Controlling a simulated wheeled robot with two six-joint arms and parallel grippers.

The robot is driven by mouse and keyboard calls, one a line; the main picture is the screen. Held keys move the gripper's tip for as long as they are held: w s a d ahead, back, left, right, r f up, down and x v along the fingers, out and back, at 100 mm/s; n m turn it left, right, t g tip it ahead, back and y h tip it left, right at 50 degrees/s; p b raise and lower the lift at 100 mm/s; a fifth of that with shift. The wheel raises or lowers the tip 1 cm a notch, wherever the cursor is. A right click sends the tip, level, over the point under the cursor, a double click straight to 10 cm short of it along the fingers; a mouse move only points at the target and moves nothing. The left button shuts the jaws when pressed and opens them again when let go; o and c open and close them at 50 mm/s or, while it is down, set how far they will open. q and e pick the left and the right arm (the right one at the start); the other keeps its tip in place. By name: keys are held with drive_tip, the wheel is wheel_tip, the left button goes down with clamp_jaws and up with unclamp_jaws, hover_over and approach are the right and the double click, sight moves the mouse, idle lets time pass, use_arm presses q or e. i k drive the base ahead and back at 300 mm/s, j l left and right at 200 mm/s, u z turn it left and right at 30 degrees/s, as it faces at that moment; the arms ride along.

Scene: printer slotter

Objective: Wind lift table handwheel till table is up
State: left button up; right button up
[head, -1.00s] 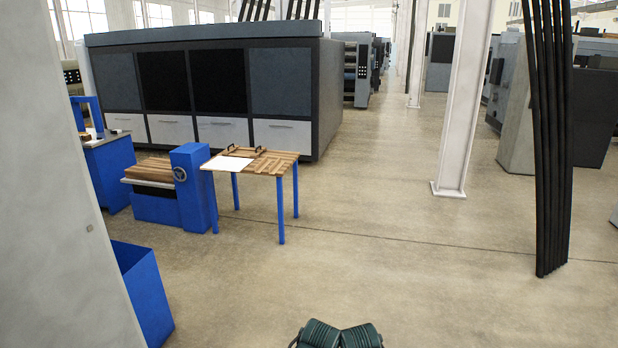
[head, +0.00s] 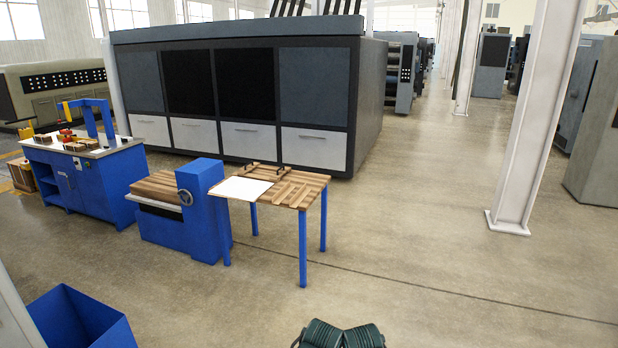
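The blue lift table (head: 205,225) stands left of centre, some distance ahead of me. A grey round handwheel (head: 186,197) is on the front of its blue upright housing. A stack of brown boards (head: 158,186) lies on the lift table's top, beside the housing. How far the table is raised is hard to judge from here. Neither of my grippers shows in the head view.
A wooden-topped table with blue legs (head: 303,245) and a white sheet stands right of the lift table. A blue workbench (head: 88,185) is at left, an open blue bin (head: 82,322) at lower left. A white column (head: 530,120) stands right.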

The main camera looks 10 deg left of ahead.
sight(185, 196)
drive_tip(key=i+u, duration=0.25)
drive_tip(key=i, duration=0.4)
drive_tip(key=i+u, duration=0.3)
drive_tip(key=i, duration=0.35)
drive_tip(key=i+l+u, duration=0.25)
drive_tip(key=i, duration=0.4)
drive_tip(key=i+j+u, duration=0.1)
drive_tip(key=i+u, duration=0.15)
drive_tip(key=i, duration=0.45)
drive_tip(key=i+u, duration=0.25)
drive_tip(key=i, duration=0.45)
drive_tip(key=i+l+u, duration=0.25)
drive_tip(key=i, duration=0.4)
drive_tip(key=i+j+z, duration=0.2)
drive_tip(key=i+l, duration=0.1)
